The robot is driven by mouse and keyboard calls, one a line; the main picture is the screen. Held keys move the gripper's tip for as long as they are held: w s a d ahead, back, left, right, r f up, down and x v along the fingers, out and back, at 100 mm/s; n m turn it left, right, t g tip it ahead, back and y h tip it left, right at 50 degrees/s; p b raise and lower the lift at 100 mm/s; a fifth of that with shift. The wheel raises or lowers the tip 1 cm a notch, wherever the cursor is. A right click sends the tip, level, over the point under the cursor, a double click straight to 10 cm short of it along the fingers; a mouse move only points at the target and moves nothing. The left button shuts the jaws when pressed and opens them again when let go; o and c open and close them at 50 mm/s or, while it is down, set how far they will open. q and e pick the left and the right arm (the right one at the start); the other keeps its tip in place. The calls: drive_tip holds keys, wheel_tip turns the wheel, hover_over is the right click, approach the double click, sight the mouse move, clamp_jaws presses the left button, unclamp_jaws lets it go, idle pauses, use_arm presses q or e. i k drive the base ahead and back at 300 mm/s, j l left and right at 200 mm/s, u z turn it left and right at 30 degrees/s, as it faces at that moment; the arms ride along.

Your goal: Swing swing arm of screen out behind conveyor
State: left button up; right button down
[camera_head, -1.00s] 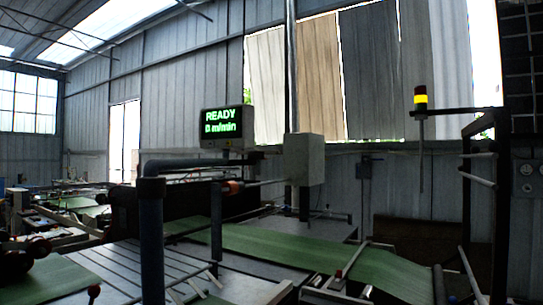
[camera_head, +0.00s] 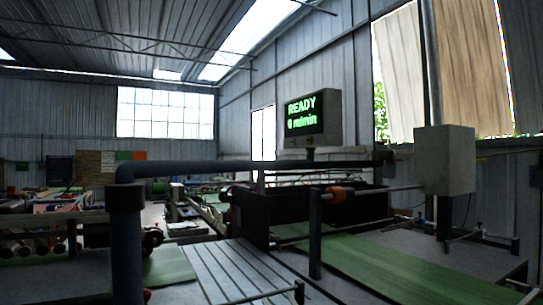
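The screen (camera_head: 311,119) is a grey box with green text "READY" and "0 m/min". It stands on a short stem above a long dark horizontal swing arm (camera_head: 220,166). The arm runs right from the top of a thick dark post (camera_head: 125,240) at the front left and reaches to near the grey box at right. The screen is above the dark machine frame of the conveyor line. A slatted grey conveyor bed (camera_head: 235,270) lies in front of and below the arm. Neither of my grippers is in view.
A grey box (camera_head: 445,160) on a column stands right of the screen. A thin dark post (camera_head: 315,235) with an orange piece rises in front. A green web (camera_head: 390,270) runs to the lower right. Rollers and other machinery (camera_head: 60,240) crowd the left.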

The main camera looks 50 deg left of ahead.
sight(127, 174)
drive_tip(key=i+u, duration=0.15)
drive_tip(key=u, duration=0.25)
drive_tip(key=i+u, duration=0.2)
drive_tip(key=u, duration=0.2)
drive_tip(key=i+u, duration=0.15)
drive_tip(key=u, duration=0.3)
drive_tip(key=i+l+u, duration=0.15)
drive_tip(key=u, duration=0.25)
